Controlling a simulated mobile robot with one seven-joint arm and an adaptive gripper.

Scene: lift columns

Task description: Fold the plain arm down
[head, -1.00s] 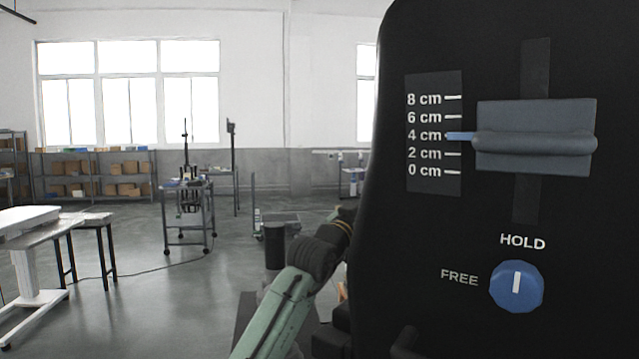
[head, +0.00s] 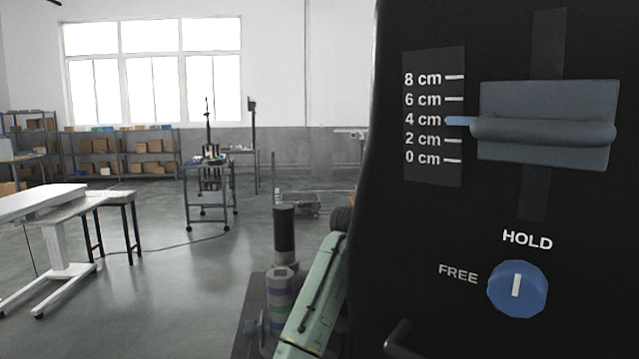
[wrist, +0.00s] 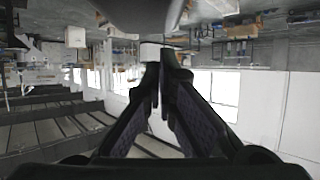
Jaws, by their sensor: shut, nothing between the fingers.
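No part that I can surely call the plain arm shows in either view. A black upright panel (head: 430,230) fills the right of the head view, close by. It carries a grey-blue padded slider (head: 545,130) whose blue pointer stands at about the 4 cm mark of a scale (head: 433,118). Below it a blue knob (head: 517,288) has its white mark upright, towards HOLD; FREE is to its left. A dark handle-like piece (head: 400,338) shows at the panel's lower edge. My gripper (wrist: 163,60) is shut and empty in the wrist view, touching nothing visible; the head view does not show it.
A white-topped table (head: 45,203) and a dark-legged bench (head: 115,197) stand at left. A wheeled cart (head: 210,190) and a low trolley (head: 300,203) stand farther back, before shelves with boxes (head: 120,150). Open floor (head: 180,285) lies between. The wrist view shows the room upside down.

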